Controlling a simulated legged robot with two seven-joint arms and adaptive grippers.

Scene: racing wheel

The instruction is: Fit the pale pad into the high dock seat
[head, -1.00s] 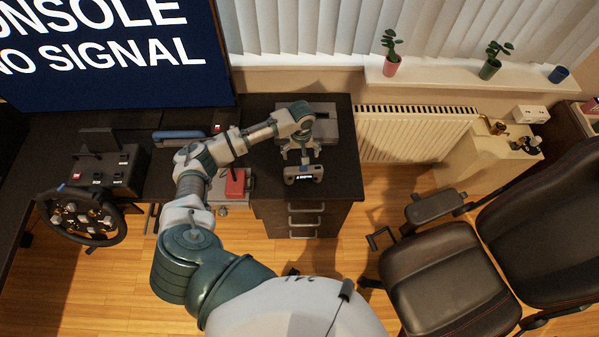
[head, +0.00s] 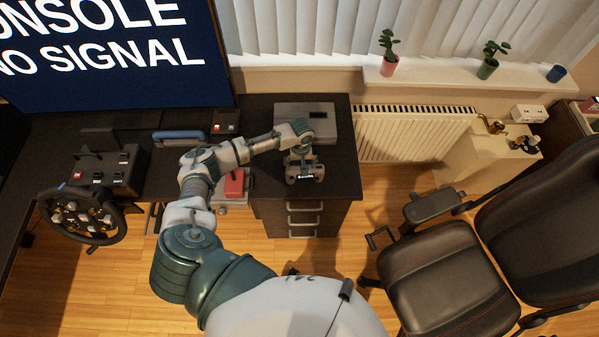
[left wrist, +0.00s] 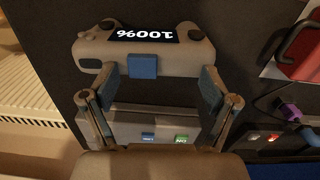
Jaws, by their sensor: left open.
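The pale pad (head: 305,178) is a grey game controller near the front edge of the dark cabinet top. In the left wrist view it (left wrist: 95,52) shows a lit "100%" display, two thumbsticks and a blue block on its near side. My left gripper (head: 302,163) is over the pad. In the left wrist view its open fingers (left wrist: 160,80) overlap the pad's near edge, one on each side of the blue block; I cannot tell if they touch it. A grey box (head: 290,110), probably the dock, stands behind; its blue and green labels show between the fingers (left wrist: 165,130). The high seat cannot be made out.
A red block (head: 234,184) lies left of the cabinet top (head: 340,180). A steering wheel (head: 75,218) and control boxes stand further left. A radiator (head: 410,135) is behind on the right, and a black chair (head: 440,275) stands at right.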

